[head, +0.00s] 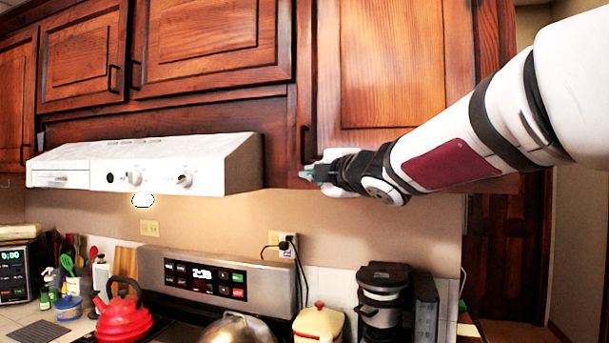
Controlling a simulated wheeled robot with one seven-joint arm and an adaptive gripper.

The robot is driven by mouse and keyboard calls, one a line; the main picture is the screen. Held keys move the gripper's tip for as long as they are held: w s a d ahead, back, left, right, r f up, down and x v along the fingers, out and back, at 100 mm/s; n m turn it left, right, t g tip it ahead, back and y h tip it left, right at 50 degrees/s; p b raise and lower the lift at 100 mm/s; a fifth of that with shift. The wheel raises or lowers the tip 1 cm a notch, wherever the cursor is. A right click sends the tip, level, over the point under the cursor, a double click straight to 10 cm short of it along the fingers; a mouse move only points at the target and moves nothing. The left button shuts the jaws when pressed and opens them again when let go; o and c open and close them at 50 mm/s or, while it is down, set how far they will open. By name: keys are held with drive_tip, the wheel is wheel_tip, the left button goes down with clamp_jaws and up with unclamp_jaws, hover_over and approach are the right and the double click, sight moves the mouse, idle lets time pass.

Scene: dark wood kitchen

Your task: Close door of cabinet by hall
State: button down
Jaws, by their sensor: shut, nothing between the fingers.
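The cabinet door (393,62) at the right end of the upper cabinets is reddish-brown wood with a raised panel. It looks flush or nearly flush with the cabinet frame; I cannot tell whether a small gap is left. Its dark handle (304,143) is at the lower left of the door. My gripper (308,173) is at the door's lower left corner, just below the handle, with its teal fingertips shut and empty. My arm reaches in from the right and hides the door's lower right edge. I cannot tell whether the fingers touch the door.
A white range hood (150,163) is just left of my gripper. Below are a stove panel (205,278), a red kettle (122,312), a yellow pot (318,325) and a black coffee maker (380,300). The hall, with a dark door (507,245), is at the right.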

drive_tip(key=v, duration=0.9)
drive_tip(key=s+d+f+m+g+h, duration=0.4)
drive_tip(key=s+d+f+m+h, duration=0.4)
drive_tip(key=s+d+f+m, duration=0.55)
drive_tip(key=s+a+f+m+g, duration=0.2)
drive_tip(key=s+f+m+g, duration=0.1)
drive_tip(key=s+f, duration=0.4)
drive_tip(key=s+a+f+m+g+y, duration=0.1)
drive_tip(key=s+f+m+g, duration=0.3)
drive_tip(key=s, duration=0.5)
wheel_tip(320, 180, down, 3)
drive_tip(key=shift+s+a+r+m+y, duration=0.1)
drive_tip(key=shift+s+a+m+y, duration=0.15)
drive_tip(key=shift+a+m, duration=0.6)
drive_tip(key=shift+w, duration=0.1)
